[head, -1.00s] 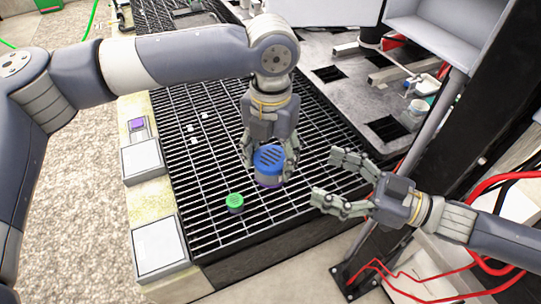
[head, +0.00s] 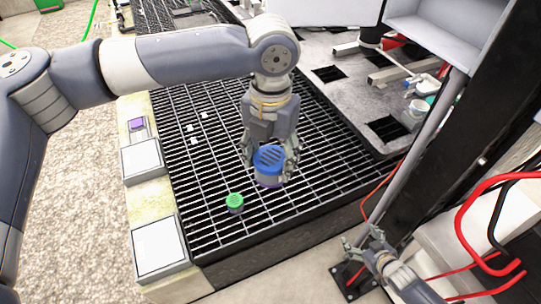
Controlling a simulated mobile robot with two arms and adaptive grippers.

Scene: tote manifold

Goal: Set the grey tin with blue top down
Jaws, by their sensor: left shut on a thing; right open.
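The grey tin with blue top (head: 269,160) is upright over the black grating, its slotted blue lid facing up. My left gripper (head: 268,165) comes down from above and is shut on the tin, with fingers on either side of it. I cannot tell whether the tin's bottom touches the grating. My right gripper (head: 362,250) is open and empty, low at the right, apart from the tin and beyond the grating's near edge.
The black grating (head: 215,170) is mostly bare. A small green-topped tin (head: 235,202) stands on it, left of and nearer than the blue-topped tin. Several small white cubes (head: 194,141) lie further back. White square pads (head: 159,243) line the left edge. A dark post (head: 420,170) stands at the right.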

